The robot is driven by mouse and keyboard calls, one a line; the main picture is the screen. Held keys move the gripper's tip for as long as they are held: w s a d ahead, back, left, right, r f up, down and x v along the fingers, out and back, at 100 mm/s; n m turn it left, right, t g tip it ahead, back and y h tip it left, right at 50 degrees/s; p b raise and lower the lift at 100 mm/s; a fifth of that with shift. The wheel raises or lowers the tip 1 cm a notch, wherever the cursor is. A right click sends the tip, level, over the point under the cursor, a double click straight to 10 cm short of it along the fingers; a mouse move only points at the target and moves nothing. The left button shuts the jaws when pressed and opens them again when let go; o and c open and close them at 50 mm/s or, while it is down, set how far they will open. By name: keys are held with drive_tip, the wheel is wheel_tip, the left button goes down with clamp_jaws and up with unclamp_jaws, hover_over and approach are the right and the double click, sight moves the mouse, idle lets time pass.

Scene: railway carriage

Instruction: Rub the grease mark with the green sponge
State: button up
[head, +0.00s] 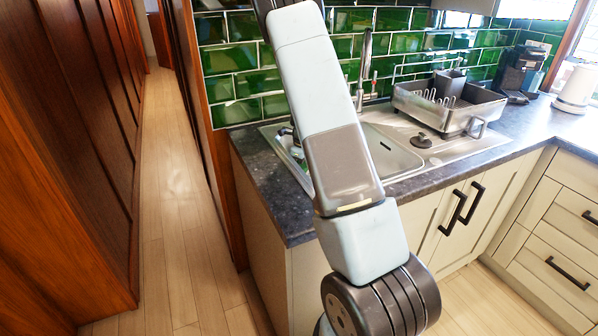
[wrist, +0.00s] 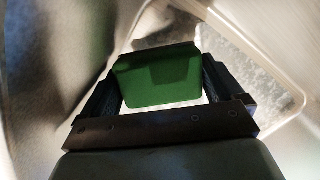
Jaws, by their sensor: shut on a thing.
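The green sponge (wrist: 157,82) is between the two dark fingers of my gripper (wrist: 160,76) in the wrist view. My gripper is shut on it, one finger against each side. Around and beyond the sponge are pale, shadowed, curved surfaces and a speckled grey patch; this looks like the inside of the sink and the worktop. I cannot tell whether the sponge touches a surface. In the head view my arm reaches over the near left part of the sink (head: 400,160) and hides my gripper and the sponge. I cannot make out a grease mark in either view.
A tap (head: 366,75) stands behind the sink. A grey dish rack (head: 450,105) stands on the drainer at right, near a dark round piece (head: 421,141). A coffee machine (head: 520,72) and a white kettle (head: 577,88) stand farther right. The dark worktop (head: 490,150) is clear in front.

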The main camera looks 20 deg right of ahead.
drive_tip(key=shift+a+r, duration=0.1)
drive_tip(key=shift+r, duration=2.25)
drive_tip(key=shift+r, duration=1.5)
